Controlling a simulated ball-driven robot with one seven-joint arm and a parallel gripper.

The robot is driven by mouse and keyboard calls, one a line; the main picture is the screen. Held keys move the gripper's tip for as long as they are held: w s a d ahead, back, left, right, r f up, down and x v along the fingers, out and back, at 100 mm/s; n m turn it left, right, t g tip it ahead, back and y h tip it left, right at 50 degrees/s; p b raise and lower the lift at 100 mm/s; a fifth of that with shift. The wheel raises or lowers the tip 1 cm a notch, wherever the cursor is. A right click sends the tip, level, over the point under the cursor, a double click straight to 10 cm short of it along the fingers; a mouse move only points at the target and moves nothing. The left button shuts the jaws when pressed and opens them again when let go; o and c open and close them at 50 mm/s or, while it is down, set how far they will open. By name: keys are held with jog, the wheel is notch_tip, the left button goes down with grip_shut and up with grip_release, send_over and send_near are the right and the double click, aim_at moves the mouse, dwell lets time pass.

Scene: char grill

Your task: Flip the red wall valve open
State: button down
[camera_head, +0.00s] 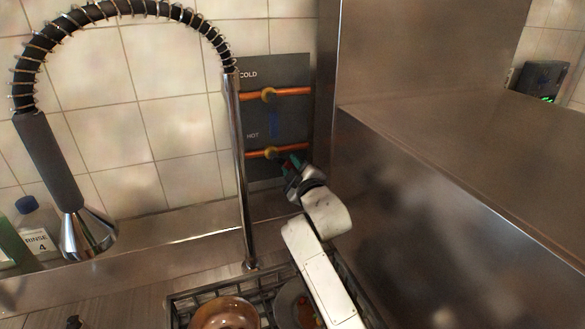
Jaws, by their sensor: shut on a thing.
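A dark grey wall panel (290,68) carries two copper pipes, one labelled COLD and one labelled HOT below it. The HOT pipe has a brass-coloured valve body (269,153). My gripper (285,160) is at this valve, just right of its body, and shut on its handle. The fingers hide most of the red handle, so its exact angle cannot be told.
A tall metal tap post (241,170) with a coiled spray hose stands just left of the valves. A steel cabinet wall is close on the right. A dark rack (180,300) with a brown bowl (225,313) lies below my arm. Bottles (36,232) stand at far left.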

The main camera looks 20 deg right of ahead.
jog(key=c, duration=1)
grip_release()
jog(key=shift+o, duration=0.2)
jog(key=s+p, duration=0.6)
jog(key=s, duration=0.4)
jog(key=shift+s+p, duration=0.4)
jog(key=shift+o, duration=0.4)
